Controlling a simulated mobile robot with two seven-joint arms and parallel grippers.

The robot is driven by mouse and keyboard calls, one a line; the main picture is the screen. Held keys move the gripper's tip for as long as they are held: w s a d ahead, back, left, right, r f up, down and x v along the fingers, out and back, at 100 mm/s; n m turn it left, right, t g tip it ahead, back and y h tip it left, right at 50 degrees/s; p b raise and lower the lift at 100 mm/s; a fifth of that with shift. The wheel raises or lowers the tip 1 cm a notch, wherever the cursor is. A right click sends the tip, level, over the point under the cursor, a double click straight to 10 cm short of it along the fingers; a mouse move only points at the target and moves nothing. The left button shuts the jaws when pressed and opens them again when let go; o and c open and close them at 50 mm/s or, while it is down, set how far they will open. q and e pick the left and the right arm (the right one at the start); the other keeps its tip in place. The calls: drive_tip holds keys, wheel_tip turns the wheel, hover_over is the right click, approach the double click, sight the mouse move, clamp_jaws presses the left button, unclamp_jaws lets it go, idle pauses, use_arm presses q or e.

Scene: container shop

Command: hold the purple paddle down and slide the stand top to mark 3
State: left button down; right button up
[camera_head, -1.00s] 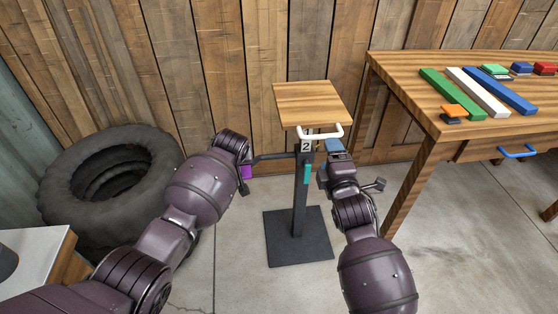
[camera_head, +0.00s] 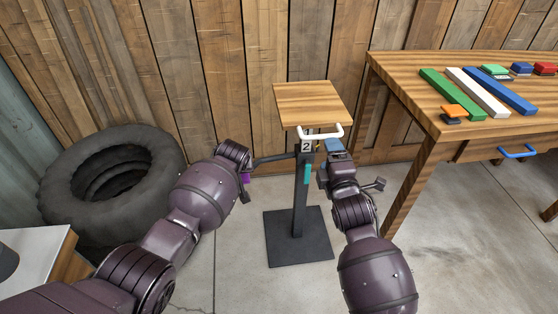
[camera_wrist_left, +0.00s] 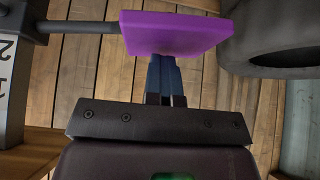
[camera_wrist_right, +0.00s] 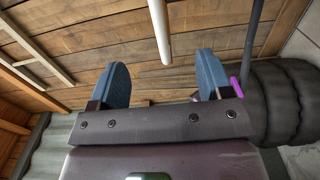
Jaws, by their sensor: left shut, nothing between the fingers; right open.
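The stand has a wooden top (camera_head: 313,104), a white handle bar (camera_head: 322,134) at its front edge and a plate reading 2 (camera_head: 306,146). The purple paddle (camera_head: 246,178) is on a dark lever left of the post, mostly hidden by my left arm. In the left wrist view the paddle (camera_wrist_left: 175,33) lies across the tips of my left gripper (camera_wrist_left: 163,62), which is shut and empty and seems to touch it. My right gripper (camera_head: 334,148) is open at the bar's right end; in the right wrist view the bar (camera_wrist_right: 160,30) runs ahead, between its fingers.
A teal mark (camera_head: 307,173) shows on the post, above a dark base plate (camera_head: 298,236). A wooden table (camera_head: 435,110) with coloured bars stands right. A big tyre (camera_head: 110,180) lies left, and the plank wall is close behind.

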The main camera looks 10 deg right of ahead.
sight(322, 137)
drive_tip(key=shift+f, duration=0.1)
idle(0.3)
drive_tip(key=shift+c, duration=1.4)
drive_tip(key=shift+d, duration=0.3)
drive_tip(key=shift+c, duration=1.2)
drive_tip(key=d+n, duration=0.1)
drive_tip(key=d, duration=0.1)
drive_tip(key=d+r+n+y, duration=0.1)
drive_tip(key=shift+w+d+r+n, duration=0.1)
drive_tip(key=shift+d+r+n, duration=0.05)
drive_tip(key=shift+d+n, duration=0.25)
drive_tip(key=shift+c, duration=0.5)
drive_tip(key=w+a+g+y, duration=0.1)
drive_tip(key=w, duration=0.1)
drive_tip(key=w+a+f+g+y, duration=0.1)
drive_tip(key=w+a+y, duration=0.1)
drive_tip(key=w, duration=0.1)
drive_tip(key=w+a+g+y, duration=0.1)
drive_tip(key=w+y, duration=0.1)
drive_tip(key=w, duration=0.1)
drive_tip(key=shift+a+f+n, duration=0.15)
drive_tip(key=shift+a+n, duration=0.1)
drive_tip(key=shift+n, duration=0.15)
